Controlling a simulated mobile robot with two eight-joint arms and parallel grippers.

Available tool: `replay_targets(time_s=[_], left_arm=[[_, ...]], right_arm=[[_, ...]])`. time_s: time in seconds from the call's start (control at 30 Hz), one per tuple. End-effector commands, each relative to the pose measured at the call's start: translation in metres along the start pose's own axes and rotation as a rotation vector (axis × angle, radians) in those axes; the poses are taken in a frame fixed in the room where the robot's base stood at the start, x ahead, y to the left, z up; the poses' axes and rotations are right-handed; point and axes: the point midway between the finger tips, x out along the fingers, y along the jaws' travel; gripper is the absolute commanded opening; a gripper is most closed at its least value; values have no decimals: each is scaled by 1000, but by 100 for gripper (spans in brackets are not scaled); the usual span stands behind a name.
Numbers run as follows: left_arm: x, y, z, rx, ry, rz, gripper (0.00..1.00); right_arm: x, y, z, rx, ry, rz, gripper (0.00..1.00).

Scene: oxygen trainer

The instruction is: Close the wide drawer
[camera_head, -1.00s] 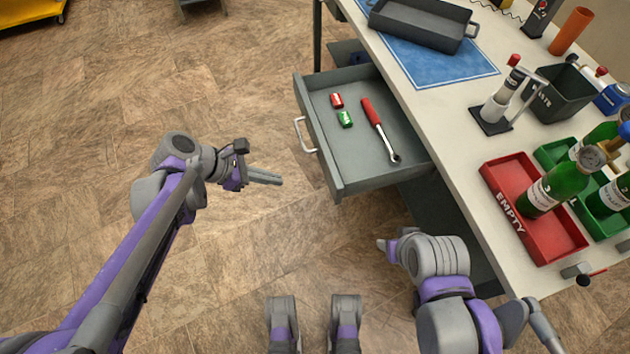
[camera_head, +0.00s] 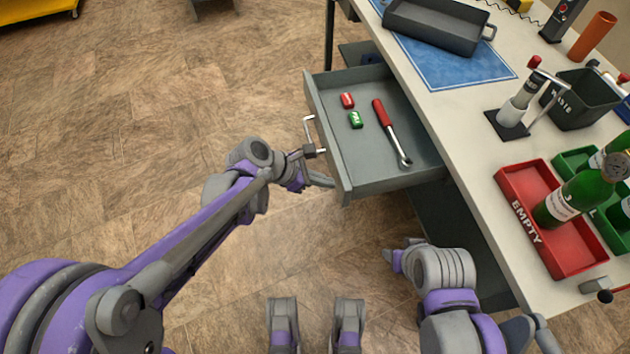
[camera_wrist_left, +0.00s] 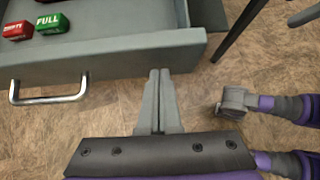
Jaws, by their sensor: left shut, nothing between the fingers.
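The wide drawer (camera_head: 352,183) is pulled out from under the workbench, with a metal handle (camera_head: 310,133) on its front. In it lie a red tag, a green tag and a red-handled wrench (camera_head: 390,130). My left gripper (camera_head: 322,180) is shut and empty, at the near end of the drawer front. In the left wrist view its fingertips (camera_wrist_left: 159,75) are close to the drawer front (camera_wrist_left: 110,58), to the right of the handle (camera_wrist_left: 48,98); I cannot tell whether they touch. My right gripper (camera_head: 392,255) is low beside the bench; its finger state is unclear.
The bench top holds a dark tray (camera_head: 440,28) on a blue mat (camera_head: 450,66), a black waste bin (camera_head: 580,100), a red EMPTY tray (camera_head: 520,190) and green bottles (camera_head: 570,195). The floor left of the drawer is clear.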

Motion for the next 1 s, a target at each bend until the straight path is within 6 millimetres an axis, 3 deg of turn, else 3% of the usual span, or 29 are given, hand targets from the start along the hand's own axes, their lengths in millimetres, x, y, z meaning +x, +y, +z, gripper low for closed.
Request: replay_targets(time_s=[0.57,0.77,1.0], left_arm=[[10,0,11,2,0,-1,0],[37,-1,37,4,-1,-4,0],[83,-1,83,5,-1,-4,0]], right_arm=[[1,0,0,0,0,0,50],[2,0,1,0,-1,0,50],[2,0,1,0,-1,0,50]])
